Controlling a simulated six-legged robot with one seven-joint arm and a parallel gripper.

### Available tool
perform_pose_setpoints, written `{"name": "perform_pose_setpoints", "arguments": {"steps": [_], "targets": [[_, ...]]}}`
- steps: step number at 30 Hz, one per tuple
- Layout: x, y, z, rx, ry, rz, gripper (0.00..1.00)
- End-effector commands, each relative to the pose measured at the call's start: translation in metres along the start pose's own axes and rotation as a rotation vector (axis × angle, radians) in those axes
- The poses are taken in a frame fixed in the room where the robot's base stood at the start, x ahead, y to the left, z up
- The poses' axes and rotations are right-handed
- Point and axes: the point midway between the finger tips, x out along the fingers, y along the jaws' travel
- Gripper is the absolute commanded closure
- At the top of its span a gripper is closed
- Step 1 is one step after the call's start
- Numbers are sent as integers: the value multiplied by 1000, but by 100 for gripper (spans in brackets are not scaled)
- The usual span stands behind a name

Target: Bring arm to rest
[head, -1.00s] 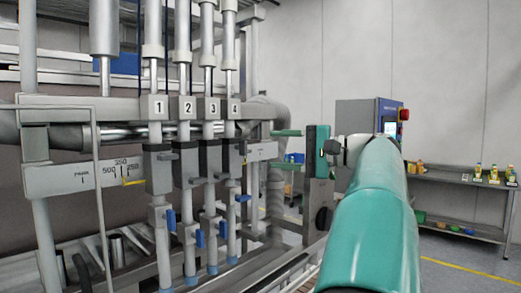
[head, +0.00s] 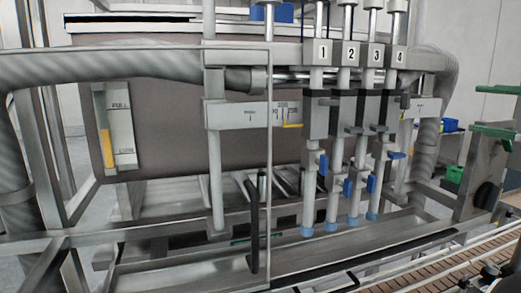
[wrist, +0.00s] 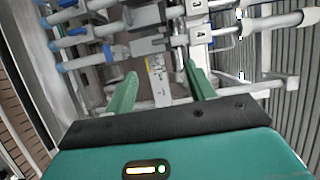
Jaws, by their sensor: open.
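My gripper (head: 475,107) is at the right edge of the head view, its two green fingers pointing left with a clear gap between them. It is open and empty. In the wrist view my gripper (wrist: 160,68) also shows both fingers spread, with nothing between them but the machine behind. The piston filler (head: 345,53) has several nozzles, numbered 1 to 4, with blue tips and blue handles. The wrist view shows the filler turned sideways, with its scale plate (wrist: 155,75) behind the finger gap. Most of my arm is out of the head view.
A slatted conveyor (head: 440,262) runs along the lower right. A hopper panel with a yellow-marked gauge (head: 119,125) is at the left.

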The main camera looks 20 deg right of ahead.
Motion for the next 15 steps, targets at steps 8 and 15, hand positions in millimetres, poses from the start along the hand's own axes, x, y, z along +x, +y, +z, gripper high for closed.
{"name": "perform_pose_setpoints", "arguments": {"steps": [8,15], "targets": [[65,42,41,53,-50,134,45],[147,141,145,-5,-167,464,45]]}}
